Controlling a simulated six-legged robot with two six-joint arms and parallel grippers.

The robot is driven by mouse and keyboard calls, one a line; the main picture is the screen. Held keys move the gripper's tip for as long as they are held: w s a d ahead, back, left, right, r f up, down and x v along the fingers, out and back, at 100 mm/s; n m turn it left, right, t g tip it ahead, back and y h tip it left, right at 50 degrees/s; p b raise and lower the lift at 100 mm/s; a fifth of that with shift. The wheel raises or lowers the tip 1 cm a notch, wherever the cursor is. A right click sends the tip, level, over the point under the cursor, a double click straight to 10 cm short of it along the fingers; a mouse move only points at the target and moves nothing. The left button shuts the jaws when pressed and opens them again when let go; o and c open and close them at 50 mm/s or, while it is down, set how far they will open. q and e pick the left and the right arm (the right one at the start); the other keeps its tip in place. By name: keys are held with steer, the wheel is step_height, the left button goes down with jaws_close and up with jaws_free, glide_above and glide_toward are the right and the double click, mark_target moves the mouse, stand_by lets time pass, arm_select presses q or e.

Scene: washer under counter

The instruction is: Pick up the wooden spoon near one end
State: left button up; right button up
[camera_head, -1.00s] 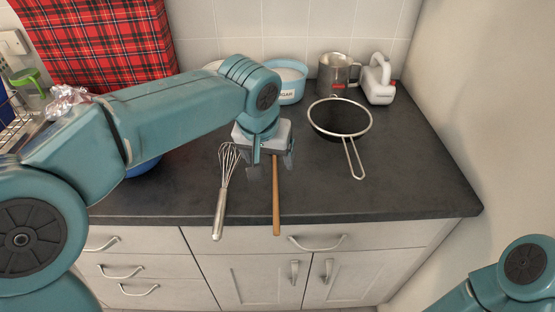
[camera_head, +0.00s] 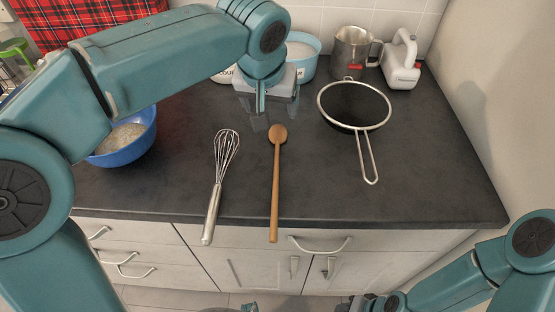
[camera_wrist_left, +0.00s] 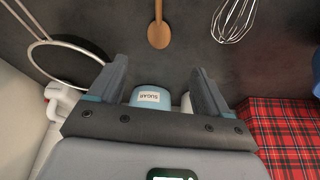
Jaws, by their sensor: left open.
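The wooden spoon (camera_head: 275,190) lies on the dark counter. Its bowl points to the back and its handle end overhangs the front edge. My left gripper (camera_head: 269,118) is open and empty just behind the spoon's bowl, apart from it. In the left wrist view the spoon's bowl (camera_wrist_left: 159,36) shows beyond the open fingertips (camera_wrist_left: 158,72), with most of its handle out of frame. At the bottom of the head view, part of my right arm shows, and its finger state cannot be made out.
A whisk (camera_head: 219,185) lies left of the spoon. A sieve (camera_head: 355,105) lies to the right. A blue bowl (camera_head: 127,138), a sugar container (camera_head: 303,56), a metal mug (camera_head: 351,50) and a white mixer (camera_head: 401,62) stand around. The counter between spoon and sieve is clear.

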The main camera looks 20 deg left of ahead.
mark_target(278, 134)
arm_select(q)
steer(key=x, duration=1.2)
steer(key=shift+f, duration=0.15)
steer(key=c, duration=1.1)
